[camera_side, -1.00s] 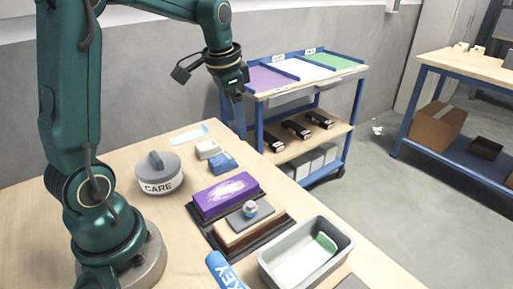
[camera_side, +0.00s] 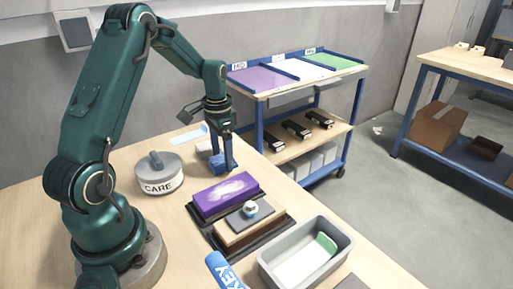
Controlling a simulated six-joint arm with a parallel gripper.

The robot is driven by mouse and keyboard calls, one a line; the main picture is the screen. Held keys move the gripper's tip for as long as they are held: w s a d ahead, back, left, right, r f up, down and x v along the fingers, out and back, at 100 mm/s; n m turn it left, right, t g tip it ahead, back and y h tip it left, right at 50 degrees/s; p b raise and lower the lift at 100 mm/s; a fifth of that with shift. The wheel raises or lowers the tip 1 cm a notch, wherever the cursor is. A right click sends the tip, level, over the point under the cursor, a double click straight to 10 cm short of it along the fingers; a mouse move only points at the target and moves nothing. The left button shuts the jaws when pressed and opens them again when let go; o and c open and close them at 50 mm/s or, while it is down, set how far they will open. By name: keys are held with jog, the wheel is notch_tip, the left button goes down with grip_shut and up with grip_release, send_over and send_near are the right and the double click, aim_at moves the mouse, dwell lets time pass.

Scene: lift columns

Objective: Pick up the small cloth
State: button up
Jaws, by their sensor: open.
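The small cloth (camera_side: 216,167) looks like a blue folded piece lying on the wooden table, behind the purple block. My gripper (camera_side: 222,162) points down over it with its fingers apart. The fingers hide part of the cloth, and I cannot tell whether they touch it.
A whitish block (camera_side: 203,150) lies just left of the cloth. A grey lidded pot marked CARE (camera_side: 160,180) stands further left. In front are a purple-topped block (camera_side: 226,195), a wooden block with a knob (camera_side: 250,222) and a grey bin (camera_side: 345,240). A blue cart (camera_side: 345,130) stands beyond the table.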

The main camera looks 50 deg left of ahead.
aim_at(221, 157)
jog(key=c, duration=1.1)
jog(key=shift+r, duration=0.15)
notch_tip(221, 157, up, 4)
jog(key=shift+s+a+r, duration=0.1)
jog(key=shift+a+r, duration=0.05)
jog(key=s+a+r, duration=0.2)
jog(key=s, duration=0.1)
jog(key=s+a+r, duration=0.2)
jog(key=s, duration=0.1)
jog(key=s+a+r, duration=0.2)
jog(key=s, duration=0.1)
jog(key=shift+s+r, duration=0.25)
jog(key=shift+s, duration=0.05)
